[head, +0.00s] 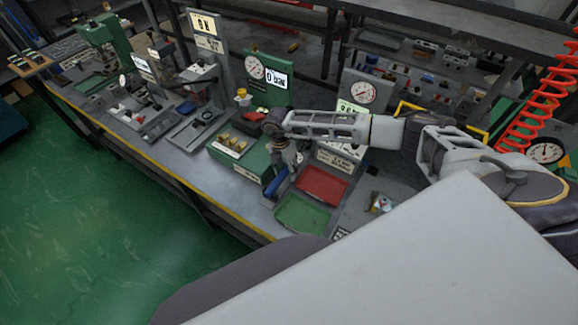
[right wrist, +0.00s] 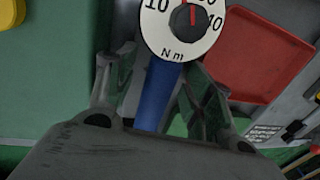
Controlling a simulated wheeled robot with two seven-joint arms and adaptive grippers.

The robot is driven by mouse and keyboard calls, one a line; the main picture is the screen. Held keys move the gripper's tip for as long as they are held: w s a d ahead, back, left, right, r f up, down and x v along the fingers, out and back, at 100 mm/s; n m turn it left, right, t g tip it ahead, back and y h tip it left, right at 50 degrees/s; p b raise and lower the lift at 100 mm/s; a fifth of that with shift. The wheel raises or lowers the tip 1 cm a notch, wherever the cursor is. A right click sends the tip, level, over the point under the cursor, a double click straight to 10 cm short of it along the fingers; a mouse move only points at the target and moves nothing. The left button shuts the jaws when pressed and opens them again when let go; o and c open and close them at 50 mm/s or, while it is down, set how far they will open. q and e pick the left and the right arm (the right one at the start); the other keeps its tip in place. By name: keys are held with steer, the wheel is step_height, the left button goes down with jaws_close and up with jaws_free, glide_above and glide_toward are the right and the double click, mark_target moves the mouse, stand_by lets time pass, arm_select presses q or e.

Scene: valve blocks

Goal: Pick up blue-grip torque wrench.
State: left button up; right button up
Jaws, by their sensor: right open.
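The blue-grip torque wrench shows in the right wrist view, with its blue grip (right wrist: 158,98) and a round white dial marked N m (right wrist: 180,35) above it. In the head view its blue grip (head: 275,185) shows just below my right gripper (head: 284,165), beside the green block. My right gripper also shows in the right wrist view (right wrist: 158,85). It is open, with one finger on each side of the blue grip. I cannot tell whether the fingers touch it. The lower end of the grip is hidden by the gripper body. My left gripper is not in view.
A red tray (head: 322,185) and a green tray (head: 301,214) lie on the bench right of the wrench. A green block with brass parts (head: 235,148) stands to the left. Gauge stands (head: 268,78) are behind. The bench's yellow front edge (head: 175,179) is close.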

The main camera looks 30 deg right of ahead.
mark_target(286, 167)
steer(key=shift+c, duration=0.2)
jaws_close()
stand_by(0.4)
steer(key=shift+w+r, duration=0.1)
steer(key=shift+r, duration=0.05)
steer(key=shift+r+b, duration=0.8)
steer(key=shift+r, duration=4.1)
